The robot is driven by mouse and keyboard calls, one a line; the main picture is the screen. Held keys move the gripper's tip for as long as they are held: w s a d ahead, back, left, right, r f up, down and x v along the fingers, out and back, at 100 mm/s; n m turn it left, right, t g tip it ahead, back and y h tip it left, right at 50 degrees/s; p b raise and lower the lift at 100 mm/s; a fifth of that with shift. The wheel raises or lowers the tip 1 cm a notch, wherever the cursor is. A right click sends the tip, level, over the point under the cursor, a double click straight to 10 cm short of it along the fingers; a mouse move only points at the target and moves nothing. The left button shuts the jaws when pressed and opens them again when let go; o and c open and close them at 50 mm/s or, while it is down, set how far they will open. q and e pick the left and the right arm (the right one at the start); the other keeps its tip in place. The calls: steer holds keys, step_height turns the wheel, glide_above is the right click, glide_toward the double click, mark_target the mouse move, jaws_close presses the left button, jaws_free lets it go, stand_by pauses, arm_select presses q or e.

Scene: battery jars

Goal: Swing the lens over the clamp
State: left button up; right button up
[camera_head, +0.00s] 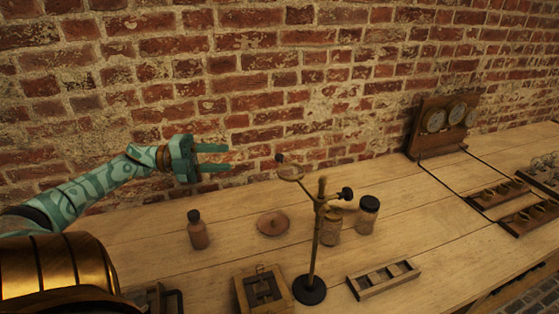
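The lens (290,172) is a small brass-rimmed ring on an arm of an upright brass stand (315,240), with a dark knob at its far edge. The stand has a round black base (309,290) on the bench. A square wooden block with a dark metal fitting (262,290), which may be the clamp, sits left of that base. In the picture the lens is above and right of this block. My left gripper (230,158) is open and empty, its two teal fingers pointing right toward the lens, with a gap between. My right gripper is not in view.
A brown bottle (198,232) and a round reddish dish (272,224) stand left of the stand. Two jars (367,216) stand close behind it on the right. A slotted wooden tray (383,279) lies front right. A gauge panel (441,127) stands by the brick wall.

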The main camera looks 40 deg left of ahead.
mark_target(279, 161)
arm_select(q)
steer(key=b+x, duration=0.4)
steer(key=x, duration=1)
steer(key=shift+w+d, duration=0.2)
steer(key=shift+d, duration=0.05)
jaws_close()
